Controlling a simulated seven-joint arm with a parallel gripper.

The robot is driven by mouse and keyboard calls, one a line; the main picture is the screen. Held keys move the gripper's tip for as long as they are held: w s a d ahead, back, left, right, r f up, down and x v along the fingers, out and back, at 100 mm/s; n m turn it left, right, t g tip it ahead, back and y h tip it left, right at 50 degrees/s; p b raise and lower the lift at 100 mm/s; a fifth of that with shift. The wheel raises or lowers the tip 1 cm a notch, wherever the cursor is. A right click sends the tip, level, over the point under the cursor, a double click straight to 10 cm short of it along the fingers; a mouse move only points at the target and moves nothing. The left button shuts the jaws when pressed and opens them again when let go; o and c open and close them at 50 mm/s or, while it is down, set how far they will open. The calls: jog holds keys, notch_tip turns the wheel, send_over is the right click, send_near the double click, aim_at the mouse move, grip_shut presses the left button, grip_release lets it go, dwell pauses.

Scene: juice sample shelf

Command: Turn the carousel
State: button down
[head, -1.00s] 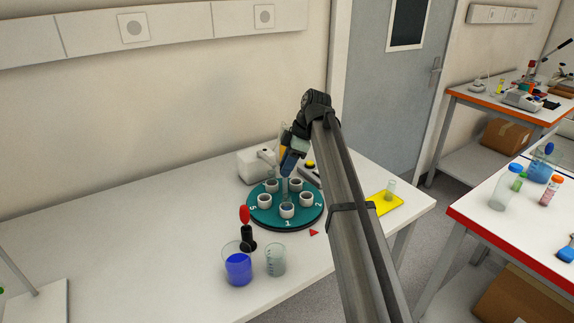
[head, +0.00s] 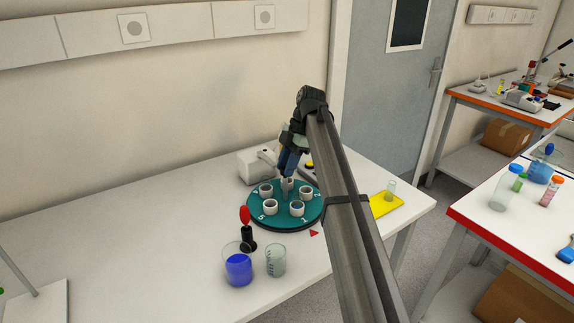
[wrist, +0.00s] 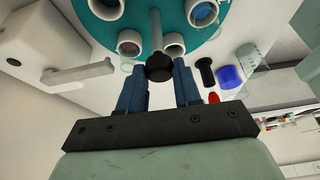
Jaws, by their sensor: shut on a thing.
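The carousel (head: 283,222) is a round teal disc on the white bench with several white cups on it and numbers near its rim. The 1 is at the front right, close to a red triangle (head: 314,233) on the bench. The 5 is at the front left. My gripper (head: 287,174) is over the carousel with its blue fingers down. In the wrist view, the fingers (wrist: 160,82) are on either side of a black knob (wrist: 159,67) at the end of a grey post and are shut on it. My gripper and arm hide part of the disc's back.
A red-topped black object (head: 247,230), a beaker of blue liquid (head: 238,268) and a clear beaker (head: 275,262) stand at the carousel's front left. A white device (head: 252,166) is behind it. A yellow pad (head: 384,205) lies to the right. The bench's left is mostly clear.

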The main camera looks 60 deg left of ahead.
jog(key=shift+n, duration=0.5)
dwell(0.3)
jog(key=c, duration=0.8)
grip_release()
